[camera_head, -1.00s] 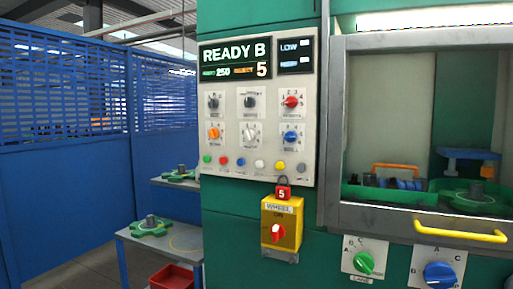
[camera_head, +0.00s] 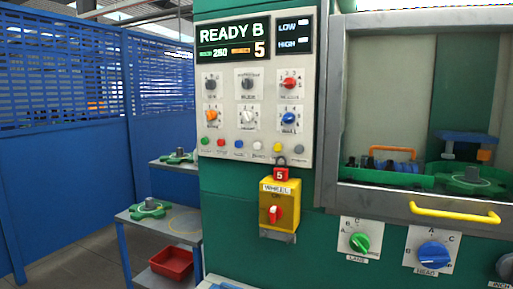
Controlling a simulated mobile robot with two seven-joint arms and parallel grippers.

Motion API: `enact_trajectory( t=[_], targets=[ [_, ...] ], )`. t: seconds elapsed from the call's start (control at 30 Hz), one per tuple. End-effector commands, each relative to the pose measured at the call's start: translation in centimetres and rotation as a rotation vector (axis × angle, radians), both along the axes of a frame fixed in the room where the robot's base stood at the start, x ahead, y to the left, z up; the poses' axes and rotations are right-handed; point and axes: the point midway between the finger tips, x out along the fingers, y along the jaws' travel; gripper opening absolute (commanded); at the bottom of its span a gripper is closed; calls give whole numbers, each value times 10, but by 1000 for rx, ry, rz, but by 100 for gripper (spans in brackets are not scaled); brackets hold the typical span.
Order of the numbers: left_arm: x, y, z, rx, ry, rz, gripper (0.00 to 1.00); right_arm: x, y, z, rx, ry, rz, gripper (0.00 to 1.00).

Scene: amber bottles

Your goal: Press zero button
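A control panel (camera_head: 226,130) is on the green machine in the head view. Its screen (camera_head: 232,42) reads "READY B", with a 5 at the lower right. A row of small round buttons runs along its bottom: green (camera_head: 205,141), red (camera_head: 221,143), blue (camera_head: 239,144), white (camera_head: 257,146), yellow (camera_head: 277,148) and grey (camera_head: 299,149). The labels under them are too small to read, so I cannot tell which is zero. Neither of my grippers is in view.
Right are a window with a yellow handle (camera_head: 455,213), a green knob (camera_head: 359,242) and a blue knob (camera_head: 433,254). A grey table (camera_head: 185,226) and blue fence (camera_head: 60,180) stand left.

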Motion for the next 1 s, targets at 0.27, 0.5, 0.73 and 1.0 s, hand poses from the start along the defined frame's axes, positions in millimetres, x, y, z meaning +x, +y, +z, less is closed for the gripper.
enact_trajectory(
  t=[0.27, 0.5, 0.73, 1.0],
  targets=[
    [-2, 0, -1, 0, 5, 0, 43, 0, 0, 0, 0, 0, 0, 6],
    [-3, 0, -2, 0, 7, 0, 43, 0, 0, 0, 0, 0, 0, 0],
    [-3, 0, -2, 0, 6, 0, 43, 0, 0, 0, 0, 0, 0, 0],
    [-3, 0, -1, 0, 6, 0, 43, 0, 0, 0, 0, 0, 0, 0]
  ],
)
